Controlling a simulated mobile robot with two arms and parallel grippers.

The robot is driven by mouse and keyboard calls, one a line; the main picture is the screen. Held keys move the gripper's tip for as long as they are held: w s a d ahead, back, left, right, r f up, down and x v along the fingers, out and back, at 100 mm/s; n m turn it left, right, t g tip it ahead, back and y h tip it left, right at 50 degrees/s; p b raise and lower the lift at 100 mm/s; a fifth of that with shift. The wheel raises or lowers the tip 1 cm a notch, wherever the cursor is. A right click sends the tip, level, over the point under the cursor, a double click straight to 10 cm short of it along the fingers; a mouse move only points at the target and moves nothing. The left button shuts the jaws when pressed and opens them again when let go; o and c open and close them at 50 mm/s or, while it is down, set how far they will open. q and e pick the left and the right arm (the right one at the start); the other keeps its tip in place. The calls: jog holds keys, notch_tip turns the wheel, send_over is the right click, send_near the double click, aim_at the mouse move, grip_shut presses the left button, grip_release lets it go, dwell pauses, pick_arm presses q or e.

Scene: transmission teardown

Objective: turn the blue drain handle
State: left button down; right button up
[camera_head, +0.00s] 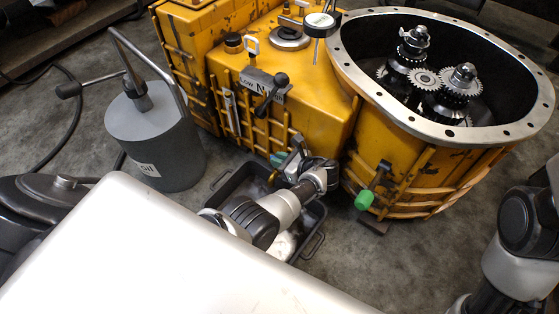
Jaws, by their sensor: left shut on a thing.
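The blue drain handle (278,158) looks teal and sits low on the front of the yellow transmission housing (310,105). Only a small part of it shows. My left gripper (288,160) is at the handle and shut on it. Its wrist and fingers hide much of the handle and the drain fitting, so the handle's angle is hard to tell. My right arm is at the right edge of the picture, and its gripper is not in view.
A black drain pan (312,240) lies on the floor under my left arm. A grey oil can (155,135) with a pump lever stands left of it. A green handle (364,200) sticks out to the right. A shift lever (270,95) and exposed gears (425,78) are above.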

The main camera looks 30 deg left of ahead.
pick_arm(q)
jog(key=shift+a+r, duration=0.1)
jog(key=shift+a, duration=0.05)
jog(key=c, duration=1.1)
grip_release()
